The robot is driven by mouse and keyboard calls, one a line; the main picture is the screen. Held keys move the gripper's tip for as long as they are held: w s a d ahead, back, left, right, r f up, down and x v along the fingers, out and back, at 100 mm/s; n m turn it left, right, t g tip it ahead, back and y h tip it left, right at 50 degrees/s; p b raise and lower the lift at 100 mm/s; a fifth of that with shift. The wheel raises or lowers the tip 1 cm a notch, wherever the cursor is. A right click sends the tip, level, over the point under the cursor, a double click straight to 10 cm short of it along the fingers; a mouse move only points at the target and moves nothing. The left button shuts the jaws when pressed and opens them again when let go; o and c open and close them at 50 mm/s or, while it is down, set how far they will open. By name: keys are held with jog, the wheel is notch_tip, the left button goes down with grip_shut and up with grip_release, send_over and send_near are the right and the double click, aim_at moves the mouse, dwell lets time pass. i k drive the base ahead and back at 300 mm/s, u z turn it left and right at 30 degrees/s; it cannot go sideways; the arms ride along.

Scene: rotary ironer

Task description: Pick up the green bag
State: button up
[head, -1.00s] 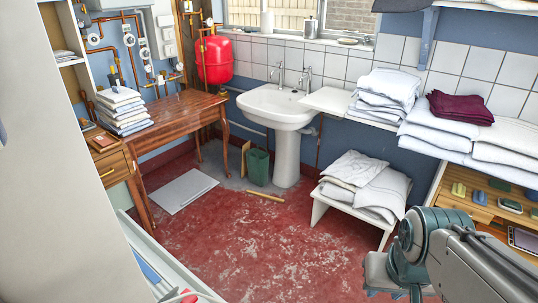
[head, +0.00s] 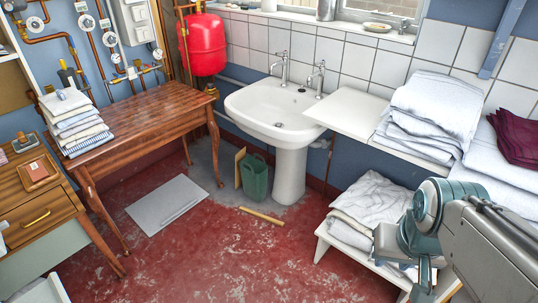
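The green bag (head: 254,178) stands upright on the floor, just left of the white sink pedestal, in the middle of the head view. It has a handle at its top. My gripper (head: 422,284) is at the lower right, at the end of my arm, far from the bag and in front of the white stool. Its fingers are partly seen against the stool, and I cannot tell whether they are open or shut.
A wooden stick (head: 262,217) and a grey flat panel (head: 167,204) lie on the red floor near the bag. A tan board (head: 239,167) leans beside it. The wooden table (head: 150,119) stands left, the sink (head: 275,113) above right. A stool with folded linen (head: 369,203) stands right. The middle floor is clear.

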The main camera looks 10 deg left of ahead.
aim_at(254, 178)
jog(key=i, duration=0.75)
jog(key=u, duration=2.3)
jog(key=i, duration=2.8)
jog(key=z, duration=3.15)
